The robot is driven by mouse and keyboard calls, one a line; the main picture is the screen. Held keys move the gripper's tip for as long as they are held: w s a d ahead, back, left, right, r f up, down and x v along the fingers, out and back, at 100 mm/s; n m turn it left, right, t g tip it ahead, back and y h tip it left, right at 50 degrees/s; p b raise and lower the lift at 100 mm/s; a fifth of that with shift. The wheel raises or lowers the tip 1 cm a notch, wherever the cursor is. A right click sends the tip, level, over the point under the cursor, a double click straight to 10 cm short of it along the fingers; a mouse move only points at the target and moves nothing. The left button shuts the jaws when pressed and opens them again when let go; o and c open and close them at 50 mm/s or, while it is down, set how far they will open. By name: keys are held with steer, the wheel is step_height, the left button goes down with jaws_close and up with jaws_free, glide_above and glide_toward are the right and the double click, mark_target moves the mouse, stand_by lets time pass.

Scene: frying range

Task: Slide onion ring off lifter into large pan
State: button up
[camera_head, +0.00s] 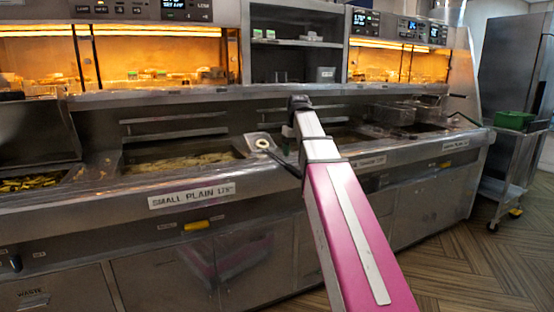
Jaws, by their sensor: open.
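The onion ring (262,143) is a small pale ring lying on the lifter. The lifter (252,151) is a flat grey metal plate over the right end of a wide fryer pan (168,163) holding pale food. Its dark handle (285,163) runs down right and passes behind my pink and white arm. My gripper (298,102) is at the dark far end of my arm, open, above and right of the lifter; its fingers are too small to make out. Whether it touches the handle is hidden. Another pan (345,137) lies right of my arm, partly hidden.
The counter's front edge carries a label reading SMALL PLAIN (192,196). A bin of green-yellow slices (30,182) is at the far left. Baskets (395,114) sit on the right. Lit warming shelves (150,52) stand behind. A trolley with a green box (515,120) stands far right.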

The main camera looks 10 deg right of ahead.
mark_target(293, 168)
steer(key=shift+w+a+f, duration=0.1)
steer(key=shift+w+f, duration=0.1)
steer(key=shift+f, duration=1.8)
steer(key=shift+w+a+f, duration=0.1)
steer(key=shift+w+f, duration=0.1)
steer(key=shift+f, duration=1.75)
jaws_close()
step_height(293, 168, up, 12)
